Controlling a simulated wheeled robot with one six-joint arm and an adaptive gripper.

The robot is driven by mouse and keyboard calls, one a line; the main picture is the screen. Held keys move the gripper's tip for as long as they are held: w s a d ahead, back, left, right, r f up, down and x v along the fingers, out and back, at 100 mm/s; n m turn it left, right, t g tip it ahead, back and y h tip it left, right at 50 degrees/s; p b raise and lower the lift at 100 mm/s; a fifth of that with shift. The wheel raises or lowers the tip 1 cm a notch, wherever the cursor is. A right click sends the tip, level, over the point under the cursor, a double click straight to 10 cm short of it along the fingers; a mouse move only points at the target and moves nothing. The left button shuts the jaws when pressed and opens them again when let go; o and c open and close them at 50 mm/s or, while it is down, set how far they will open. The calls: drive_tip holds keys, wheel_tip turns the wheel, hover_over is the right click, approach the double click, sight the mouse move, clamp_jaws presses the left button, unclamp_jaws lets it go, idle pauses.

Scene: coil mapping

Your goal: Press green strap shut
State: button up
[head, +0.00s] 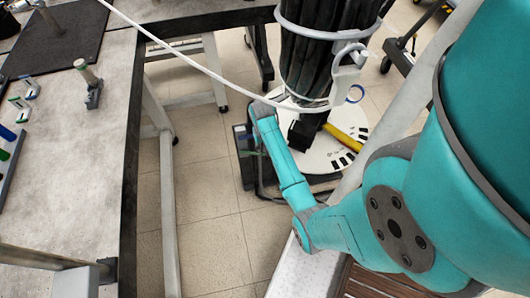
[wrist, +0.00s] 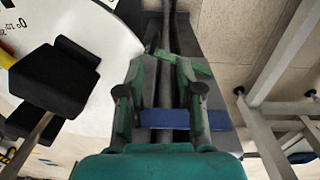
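In the wrist view the green strap (wrist: 195,67) is a short band lying tilted across dark upright cables or bars, by my fingertips. Its right part sticks out past the right finger. I cannot tell whether a finger touches the strap. A blue strap (wrist: 218,120) crosses lower down, behind the fingers. In the head view a small green piece (head: 252,153) shows beside my arm's far end; my gripper is not clear there.
A white round plate with dark marks (head: 318,157) lies under a thick dark cable bundle (head: 310,50); a black block (wrist: 55,80) sits on the plate. A grey workbench (head: 70,170) stands at the left. Tiled floor (head: 215,190) lies open between.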

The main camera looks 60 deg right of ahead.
drive_tip(key=shift+r, duration=0.65)
drive_tip(key=shift+a+f, duration=0.15)
drive_tip(key=shift+a, duration=0.05)
drive_tip(key=c, duration=0.6)
drive_tip(key=a+f+n+h, duration=0.1)
drive_tip(key=a+n, duration=0.1)
drive_tip(key=n, duration=0.2)
drive_tip(key=a+f+n+h, duration=0.1)
drive_tip(key=a+f+n, duration=0.1)
drive_tip(key=n, duration=0.2)
drive_tip(key=s+a+f+n+g+h, duration=0.1)
drive_tip(key=a+n, duration=0.1)
drive_tip(key=n, duration=0.1)
drive_tip(key=shift+a+f+n+h, duration=0.25)
drive_tip(key=shift+a+n+h, duration=0.15)
clamp_jaws()
drive_tip(key=s+a+n+t+h, duration=0.15)
drive_tip(key=a+n+h, duration=0.4)
drive_tip(key=n, duration=1.15)
drive_tip(key=w+d+r+x, duration=0.1)
drive_tip(key=x, duration=1.1)
drive_tip(key=shift+d+f+t, duration=0.15)
drive_tip(key=shift+f+t, duration=0.05)
drive_tip(key=shift+t, duration=0.25)
